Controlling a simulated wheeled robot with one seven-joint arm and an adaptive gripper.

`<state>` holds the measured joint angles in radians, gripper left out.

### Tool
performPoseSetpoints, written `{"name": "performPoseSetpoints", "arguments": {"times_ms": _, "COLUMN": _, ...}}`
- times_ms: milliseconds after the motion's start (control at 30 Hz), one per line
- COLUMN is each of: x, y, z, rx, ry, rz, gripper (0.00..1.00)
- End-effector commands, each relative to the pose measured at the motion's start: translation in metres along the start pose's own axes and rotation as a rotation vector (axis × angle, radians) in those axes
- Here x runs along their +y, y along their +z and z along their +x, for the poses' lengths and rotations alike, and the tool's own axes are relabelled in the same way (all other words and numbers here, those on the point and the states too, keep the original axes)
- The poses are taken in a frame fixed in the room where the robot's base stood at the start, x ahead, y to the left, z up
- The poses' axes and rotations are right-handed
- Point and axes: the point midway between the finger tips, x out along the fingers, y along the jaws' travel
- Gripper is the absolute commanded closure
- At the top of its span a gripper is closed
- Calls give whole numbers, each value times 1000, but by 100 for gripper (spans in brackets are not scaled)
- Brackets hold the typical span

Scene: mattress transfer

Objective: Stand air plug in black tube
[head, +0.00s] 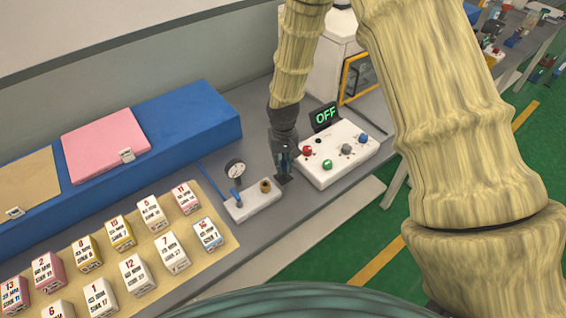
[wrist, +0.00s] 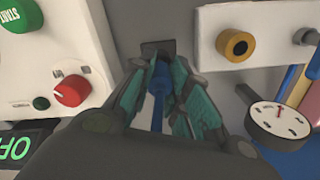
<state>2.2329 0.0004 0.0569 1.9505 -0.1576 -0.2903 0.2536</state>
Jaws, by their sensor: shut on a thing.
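My gripper (head: 284,165) points down between the white gauge block and the white control box. In the wrist view its teal fingers are shut around a slim blue piece, which I take for the air plug (wrist: 160,78). The plug lies along the middle between the fingers; its far end is close to a small dark square piece (wrist: 157,47) on the grey table. That dark piece, likely the black tube's base, also shows just under the fingertips in the head view (head: 283,180). I cannot tell whether plug and dark piece touch. The fingers hide most of the plug in the head view.
The white gauge block (head: 253,203) with a brass port (head: 265,186) and round gauge (head: 235,169) stands close on the left. The control box (head: 338,155), its sign reading OFF, stands close on the right. A tray of numbered boxes (head: 225,240) and a blue mattress (head: 190,118) lie further left.

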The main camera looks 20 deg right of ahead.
Motion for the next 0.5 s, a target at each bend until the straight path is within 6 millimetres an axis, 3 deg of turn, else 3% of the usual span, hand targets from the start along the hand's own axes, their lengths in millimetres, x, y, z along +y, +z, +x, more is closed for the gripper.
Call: {"name": "performPoseSetpoints", "arguments": {"times_ms": 500, "x": 0, "y": 0, "z": 10, "rx": 0, "ry": 0, "rz": 0, "gripper": 100}}
